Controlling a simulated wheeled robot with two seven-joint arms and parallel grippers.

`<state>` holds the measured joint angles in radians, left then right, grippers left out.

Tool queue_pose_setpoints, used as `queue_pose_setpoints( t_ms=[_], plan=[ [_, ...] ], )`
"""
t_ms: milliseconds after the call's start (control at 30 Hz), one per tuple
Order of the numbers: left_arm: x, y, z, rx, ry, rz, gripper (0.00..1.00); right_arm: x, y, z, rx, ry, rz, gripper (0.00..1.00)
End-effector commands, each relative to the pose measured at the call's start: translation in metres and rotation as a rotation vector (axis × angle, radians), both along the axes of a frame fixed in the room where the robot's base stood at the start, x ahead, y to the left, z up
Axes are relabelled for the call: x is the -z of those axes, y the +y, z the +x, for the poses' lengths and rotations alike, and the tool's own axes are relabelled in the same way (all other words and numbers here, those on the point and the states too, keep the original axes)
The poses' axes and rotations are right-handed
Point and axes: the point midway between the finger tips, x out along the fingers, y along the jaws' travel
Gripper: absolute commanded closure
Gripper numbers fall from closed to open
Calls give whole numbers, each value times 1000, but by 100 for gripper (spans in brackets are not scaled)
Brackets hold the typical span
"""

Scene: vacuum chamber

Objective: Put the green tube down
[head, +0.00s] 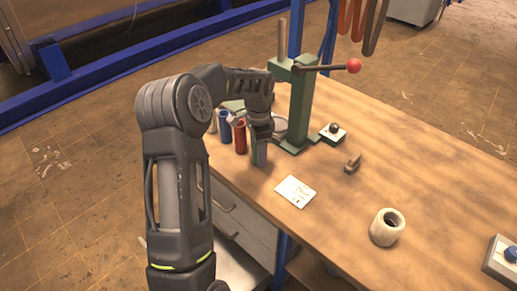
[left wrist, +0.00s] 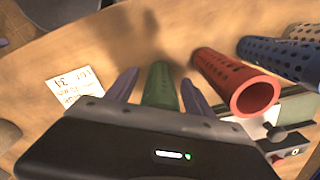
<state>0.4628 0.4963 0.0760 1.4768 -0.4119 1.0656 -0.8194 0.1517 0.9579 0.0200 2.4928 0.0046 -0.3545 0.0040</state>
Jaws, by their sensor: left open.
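The green tube (left wrist: 160,85) is between the two fingers of my left gripper (left wrist: 157,90) in the left wrist view, with a gap to each finger. The tube appears to be on the wooden table, though its lower end is hidden by the gripper body. In the head view my left gripper (head: 261,154) points down at the table's near left edge, and only a sliver of the green tube (head: 254,154) shows beside it. The gripper is open. My right gripper is not in view.
A red tube (head: 240,138) and a blue tube (head: 225,127) stand close by. A green press (head: 299,110) with a red-knobbed lever is behind. A white card (head: 295,191), a brown block (head: 352,164) and a pale hollow cylinder (head: 387,227) lie right, with clear table between.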

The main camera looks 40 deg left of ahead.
Motion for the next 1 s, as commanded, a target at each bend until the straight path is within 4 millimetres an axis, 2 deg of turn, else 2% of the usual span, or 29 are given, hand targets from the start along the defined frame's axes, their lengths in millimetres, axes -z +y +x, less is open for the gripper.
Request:
queue_pose_setpoints(
  t_ms=[167,900,1000],
  plan=[
    [0,0,0,0,0,0,40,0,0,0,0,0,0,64],
    [0,0,0,0,0,0,100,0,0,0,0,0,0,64],
    [0,0,0,0,0,0,100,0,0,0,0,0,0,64]
  ],
)
